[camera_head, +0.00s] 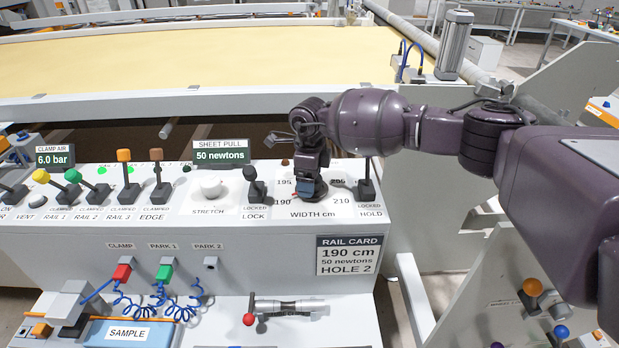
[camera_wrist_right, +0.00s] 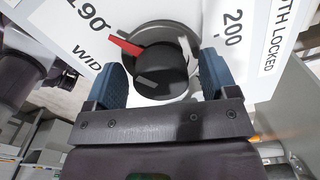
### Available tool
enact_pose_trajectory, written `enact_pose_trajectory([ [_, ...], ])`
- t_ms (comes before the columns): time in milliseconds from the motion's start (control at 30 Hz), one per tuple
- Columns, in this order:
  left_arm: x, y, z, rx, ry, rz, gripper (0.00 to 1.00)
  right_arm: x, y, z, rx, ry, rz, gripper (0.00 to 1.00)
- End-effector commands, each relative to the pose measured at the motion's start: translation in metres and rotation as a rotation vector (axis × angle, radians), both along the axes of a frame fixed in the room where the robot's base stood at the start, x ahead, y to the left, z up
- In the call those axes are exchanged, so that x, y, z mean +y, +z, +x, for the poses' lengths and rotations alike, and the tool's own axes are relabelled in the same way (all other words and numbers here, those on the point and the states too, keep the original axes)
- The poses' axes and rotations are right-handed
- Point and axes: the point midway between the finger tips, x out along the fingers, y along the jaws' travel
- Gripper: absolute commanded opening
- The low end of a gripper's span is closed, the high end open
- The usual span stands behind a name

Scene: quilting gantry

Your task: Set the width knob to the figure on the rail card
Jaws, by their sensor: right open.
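The width knob (camera_wrist_right: 165,72) is black with a red pointer, on a grey round base. In the right wrist view its pointer aims roughly at the printed 190; whether it lines up exactly I cannot tell. In the head view my gripper mostly hides the knob. The rail card (camera_head: 348,255) on the console front reads 190 cm, 50 newtons, HOLE 2. My right gripper (camera_head: 309,190) points down over the width dial. In the right wrist view its blue fingers (camera_wrist_right: 164,62) are open, one on each side of the knob; contact is unclear. My left gripper is out of view.
Beside the dial stand the black lock lever (camera_head: 256,187) at left and the hold lever (camera_head: 366,182) at right. The stretch knob (camera_head: 211,187) is farther left, below a display (camera_head: 221,156) reading 50 newtons. Several coloured levers line the console's left side.

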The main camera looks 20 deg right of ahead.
Motion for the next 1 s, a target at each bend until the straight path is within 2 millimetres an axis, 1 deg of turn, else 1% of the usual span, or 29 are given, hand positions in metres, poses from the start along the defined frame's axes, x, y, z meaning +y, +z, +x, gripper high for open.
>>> enact_pose_trajectory([
  [167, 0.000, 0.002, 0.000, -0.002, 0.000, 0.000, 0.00, -0.001, 0.016, 0.001, -0.004, -0.001, 0.000, 0.79],
  [500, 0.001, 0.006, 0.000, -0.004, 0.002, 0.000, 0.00, 0.000, 0.077, 0.001, -0.004, 0.000, 0.001, 0.79],
  [600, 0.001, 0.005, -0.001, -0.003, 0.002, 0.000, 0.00, 0.000, 0.090, 0.000, -0.003, 0.001, 0.001, 0.79],
  [700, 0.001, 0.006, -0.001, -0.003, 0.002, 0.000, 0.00, 0.000, 0.100, 0.001, -0.002, 0.001, 0.000, 0.79],
  [800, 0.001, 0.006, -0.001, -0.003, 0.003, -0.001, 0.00, 0.000, 0.106, 0.000, -0.001, 0.000, -0.001, 0.79],
  [1000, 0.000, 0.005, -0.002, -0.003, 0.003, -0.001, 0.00, 0.000, 0.108, 0.000, 0.000, 0.000, 0.000, 0.79],
])
